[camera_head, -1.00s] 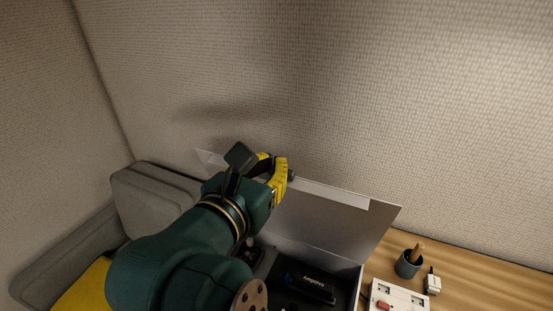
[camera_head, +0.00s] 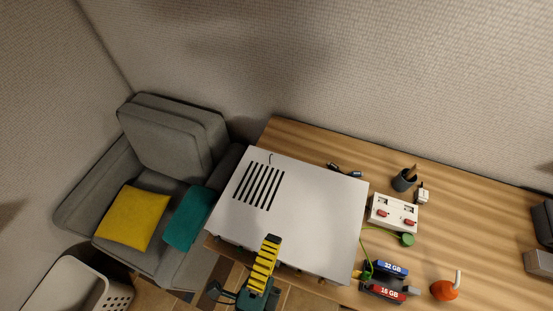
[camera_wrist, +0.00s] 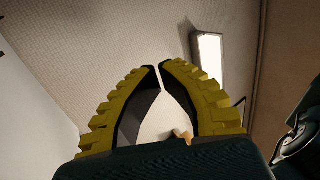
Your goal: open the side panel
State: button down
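A white computer case (camera_head: 315,215) lies on the wooden desk with its broad side panel (camera_head: 300,190) facing up. The panel lies flat over the case, with dark vent slots at its left, and the inside is hidden. My gripper (camera_head: 273,240) is at the front edge of the case, its yellow finger overlapping the panel in the head view; I cannot tell if it touches. In the wrist view the gripper's (camera_wrist: 157,68) two curved fingertips almost meet, and nothing is held between the tips.
A grey armchair (camera_head: 170,135) with yellow and teal cushions stands left. On the desk (camera_head: 465,195) right of the case are a dark cup (camera_head: 404,180), a white switch box (camera_head: 393,213), memory sticks (camera_head: 385,280) and an orange object (camera_head: 444,290). A white basket (camera_head: 75,285) stands lower left.

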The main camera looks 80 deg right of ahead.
jog(key=p+x, duration=0.4)
jog(key=x, duration=1)
jog(key=shift+p, duration=0.35)
jog(key=shift+s+a, duration=0.1)
jog(key=shift+a, duration=0.05)
dwell(0.5)
